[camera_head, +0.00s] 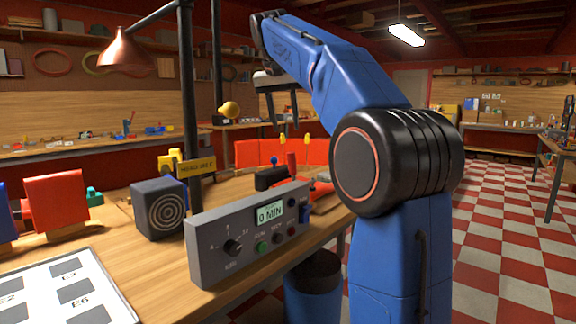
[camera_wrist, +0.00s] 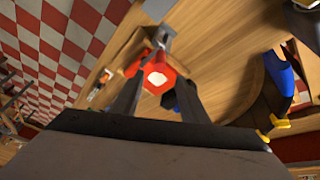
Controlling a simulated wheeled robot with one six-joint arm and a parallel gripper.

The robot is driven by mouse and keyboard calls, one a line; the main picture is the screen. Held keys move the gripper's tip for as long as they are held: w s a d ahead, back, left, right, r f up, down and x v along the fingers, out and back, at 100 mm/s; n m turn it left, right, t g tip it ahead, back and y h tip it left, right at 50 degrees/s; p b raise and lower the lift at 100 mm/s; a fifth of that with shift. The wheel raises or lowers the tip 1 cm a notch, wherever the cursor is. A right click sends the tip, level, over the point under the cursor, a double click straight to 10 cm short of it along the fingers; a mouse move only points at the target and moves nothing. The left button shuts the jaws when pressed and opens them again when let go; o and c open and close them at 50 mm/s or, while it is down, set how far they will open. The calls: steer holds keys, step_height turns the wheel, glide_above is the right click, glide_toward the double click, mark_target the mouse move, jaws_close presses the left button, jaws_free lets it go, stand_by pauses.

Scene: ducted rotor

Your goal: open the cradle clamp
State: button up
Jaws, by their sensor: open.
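My gripper (camera_head: 285,120) is open and points down above the workbench, with nothing visible between its fingers in the head view. In the wrist view my gripper (camera_wrist: 160,82) has its two dark fingers spread, with a red part with a pale face (camera_wrist: 157,76) showing between and beyond them. A grey metal piece (camera_wrist: 160,38) sits just past the red part. In the head view red pieces (camera_head: 312,196) lie on the bench below my gripper, partly hidden by the control box and my arm. I cannot tell which piece is the cradle clamp.
A grey control box (camera_head: 245,236) reading "0 MIN" stands at the bench's front edge. A dark speaker-like box (camera_head: 159,209), a lamp post (camera_head: 189,110) and a red barrier (camera_head: 255,153) stand around. A blue item with yellow ends (camera_wrist: 280,82) is at right in the wrist view.

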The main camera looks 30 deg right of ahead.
mark_target(292, 166)
steer(key=x, duration=1.7)
steer(key=shift+w+d+f, duration=0.1)
steer(key=shift+w, duration=0.15)
jaws_close()
